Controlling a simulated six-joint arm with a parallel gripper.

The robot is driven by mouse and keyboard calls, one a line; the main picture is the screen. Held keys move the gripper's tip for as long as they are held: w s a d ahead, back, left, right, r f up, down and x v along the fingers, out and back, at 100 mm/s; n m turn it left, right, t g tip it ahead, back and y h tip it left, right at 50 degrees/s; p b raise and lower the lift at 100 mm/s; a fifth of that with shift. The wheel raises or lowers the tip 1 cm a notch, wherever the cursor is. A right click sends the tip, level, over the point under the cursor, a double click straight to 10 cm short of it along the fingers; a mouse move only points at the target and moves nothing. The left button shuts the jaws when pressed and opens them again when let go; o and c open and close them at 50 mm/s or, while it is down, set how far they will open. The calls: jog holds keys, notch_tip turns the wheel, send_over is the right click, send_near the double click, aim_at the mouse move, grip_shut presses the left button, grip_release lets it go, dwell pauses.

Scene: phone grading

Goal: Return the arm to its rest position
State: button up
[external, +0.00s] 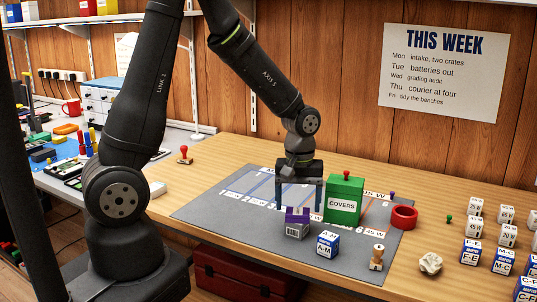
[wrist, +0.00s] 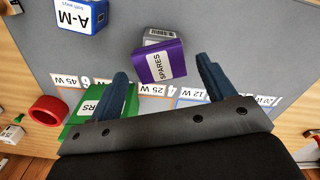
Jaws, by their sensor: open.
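My arm reaches over the grey mat (external: 215,205) on the wooden bench. My gripper (external: 300,207) is open, pointing down above the mat, just behind a grey box with a purple SPARES top (external: 297,216). In the wrist view my two blue fingers (wrist: 168,85) are apart with nothing held between them. The SPARES box (wrist: 160,62) lies beyond the fingertips there, apart from them as far as I can tell. The green COVERS box (external: 343,205) stands right of my gripper, and is partly hidden by a finger in the wrist view (wrist: 82,120).
A blue-and-white A-M block (external: 327,244), a wooden stamp (external: 377,257) and a red tape ring (external: 404,216) are near the mat's right side. Several labelled cubes (external: 473,252) stand at the right. A red-topped stamp (external: 185,154) is at the back left. The mat's left part is clear.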

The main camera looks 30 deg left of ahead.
jog(key=shift+f, duration=0.75)
notch_tip(320, 180, up, 12)
notch_tip(320, 180, down, 12)
jog(key=shift+f, duration=0.25)
notch_tip(320, 180, up, 5)
jog(key=shift+f, duration=0.15)
jog(key=s+d+r, duration=0.6)
jog(key=s+r, duration=0.1)
jog(key=s, duration=0.3)
jog(key=w+a+f+n, duration=0.1)
jog(key=w+a+n, duration=0.3)
jog(key=w+a, duration=0.8)
jog(key=w+a+f+n, duration=0.1)
jog(key=w+a, duration=0.3)
jog(key=a, duration=0.4)
jog(key=w+a+f+n, duration=0.1)
jog(key=w+a+n, duration=0.2)
jog(key=w+a, duration=0.2)
jog(key=shift+a, duration=1.85)
